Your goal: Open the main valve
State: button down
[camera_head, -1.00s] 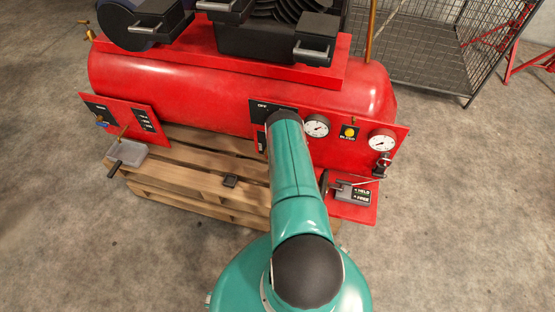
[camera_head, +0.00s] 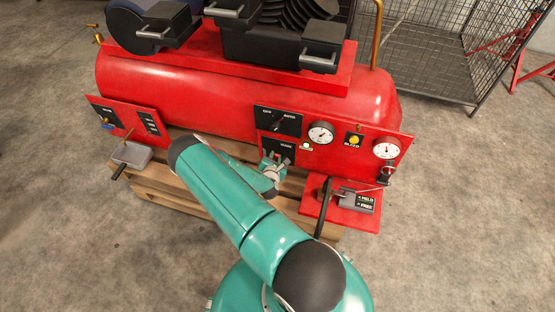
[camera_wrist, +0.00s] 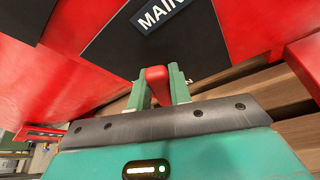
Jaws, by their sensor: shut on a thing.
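The main valve's red handle (camera_wrist: 157,78) shows in the wrist view below a black plate labelled "MAIN" (camera_wrist: 160,14). My gripper (camera_wrist: 158,92) has its two green fingers on either side of the handle and is shut on it. In the head view my gripper (camera_head: 274,171) is at the lower black plate (camera_head: 283,148) on the compressor's front panel. The handle itself is hidden there. How far the valve is turned cannot be read, as the gripper covers most of it.
The red compressor tank (camera_head: 240,95) sits on a wooden pallet (camera_head: 165,190). To the right are two gauges (camera_head: 320,133), a yellow bleed button (camera_head: 354,141) and a red shelf with a lever (camera_head: 352,196). A grey box with a handle (camera_head: 132,154) is at left.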

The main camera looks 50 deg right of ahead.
jog(key=n, duration=0.1)
jog(key=w+n+g, duration=0.1)
jog(key=w+a+n+g, duration=0.1)
jog(key=shift+a+r+h, duration=0.1)
jog(key=shift+r+h, duration=0.15)
jog(key=shift+h, duration=0.15)
jog(key=shift+w, duration=0.1)
dwell(0.4)
jog(key=c, duration=1.3)
grip_release()
jog(key=v, duration=1.3)
jog(key=shift+a+r, duration=0.15)
jog(key=shift+a, duration=0.2)
